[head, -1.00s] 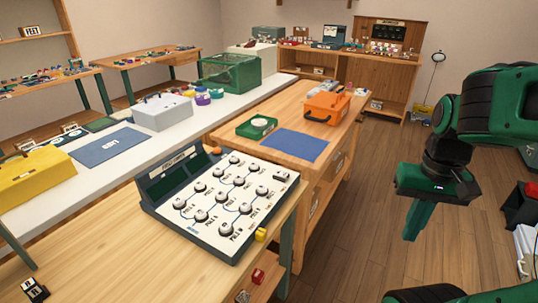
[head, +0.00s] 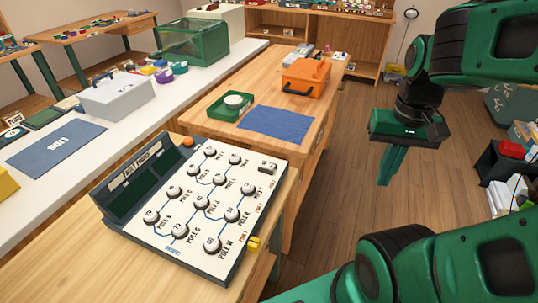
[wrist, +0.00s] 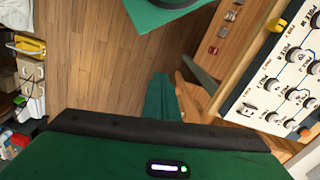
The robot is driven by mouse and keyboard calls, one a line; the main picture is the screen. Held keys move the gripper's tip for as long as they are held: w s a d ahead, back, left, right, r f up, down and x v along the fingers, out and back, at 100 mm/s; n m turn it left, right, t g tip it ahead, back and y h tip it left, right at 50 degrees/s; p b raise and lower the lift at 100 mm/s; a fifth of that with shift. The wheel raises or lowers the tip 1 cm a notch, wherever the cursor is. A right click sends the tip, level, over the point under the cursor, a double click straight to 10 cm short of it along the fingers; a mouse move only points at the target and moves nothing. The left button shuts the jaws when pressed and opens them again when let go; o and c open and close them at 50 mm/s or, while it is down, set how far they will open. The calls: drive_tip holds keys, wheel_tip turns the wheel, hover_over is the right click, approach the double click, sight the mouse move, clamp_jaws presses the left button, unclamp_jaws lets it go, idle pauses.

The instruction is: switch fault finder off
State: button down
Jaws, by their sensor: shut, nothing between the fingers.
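The fault finder (head: 205,205) is a white sloped panel with several round knobs joined by blue lines and a dark display strip (head: 145,182) along its left side. It stands on the wooden bench at the lower left centre. The panel also shows at the right of the wrist view (wrist: 287,85). My gripper (head: 388,165) is shut and empty, pointing down over the floor, right of the panel and apart from it. Its fingers also show in the wrist view (wrist: 162,100).
A yellow block (head: 253,243) is at the panel's near right edge. Behind stand an orange toolbox (head: 305,76), a blue mat (head: 275,124) and a green tray (head: 215,111). A white bench with a grey box (head: 117,95) runs left. Open floor (head: 350,190) lies right of the bench.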

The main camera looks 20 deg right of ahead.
drive_tip(key=w+a+r+m, duration=0.1)
drive_tip(key=w+a+r, duration=0.1)
drive_tip(key=w, duration=0.4)
drive_tip(key=w+a+r, duration=0.1)
drive_tip(key=w+a, duration=0.1)
drive_tip(key=w, duration=0.4)
wheel_tip(320, 180, up, 2)
drive_tip(key=m, duration=0.1)
hover_over(271, 165)
drive_tip(key=shift+r, duration=0.15)
wheel_tip(271, 165, down, 14)
drive_tip(key=shift+f, duration=0.1)
